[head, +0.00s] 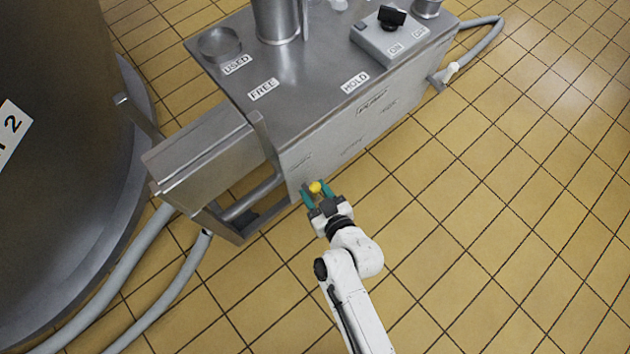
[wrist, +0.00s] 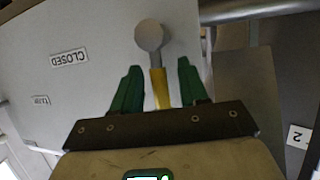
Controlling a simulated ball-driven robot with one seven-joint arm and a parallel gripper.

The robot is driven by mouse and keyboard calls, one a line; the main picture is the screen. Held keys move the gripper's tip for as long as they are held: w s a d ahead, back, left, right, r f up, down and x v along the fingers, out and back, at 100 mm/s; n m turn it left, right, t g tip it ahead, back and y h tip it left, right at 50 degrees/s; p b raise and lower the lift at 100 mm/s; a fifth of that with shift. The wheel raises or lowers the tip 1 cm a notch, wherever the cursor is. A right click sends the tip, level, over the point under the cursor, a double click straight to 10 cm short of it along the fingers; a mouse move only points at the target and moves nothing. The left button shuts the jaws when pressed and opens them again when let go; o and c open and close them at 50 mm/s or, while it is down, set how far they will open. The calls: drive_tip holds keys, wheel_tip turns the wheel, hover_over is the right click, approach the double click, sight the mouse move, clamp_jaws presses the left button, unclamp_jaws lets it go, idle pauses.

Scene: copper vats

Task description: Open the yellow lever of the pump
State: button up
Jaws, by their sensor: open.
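The yellow lever (head: 315,187) shows in the head view as a small yellow tip beside the near lower side of the steel cabinet. My gripper (head: 314,184) is open there, with its green fingers on either side of the yellow tip. In the wrist view the yellow handle (wrist: 159,88) lies between the open fingers of my gripper (wrist: 158,68) and runs up to a grey round part (wrist: 148,36) in front of a pale panel. A "CLOSED" label (wrist: 69,58) is on the panel to the left. I cannot tell whether either finger touches the lever.
The steel cabinet (head: 300,82) bears labels and a control box (head: 388,42) on top. A large dark vat (head: 60,170) stands at the left, with grey hoses (head: 170,290) on the floor near it. The yellow tiled floor (head: 500,220) is clear at the right.

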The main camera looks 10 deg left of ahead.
drive_tip(key=p+v, duration=0.2)
drive_tip(key=v, duration=0.8)
drive_tip(key=shift+s+d, duration=0.15)
drive_tip(key=shift+s, duration=0.05)
drive_tip(key=shift+r, duration=0.2)
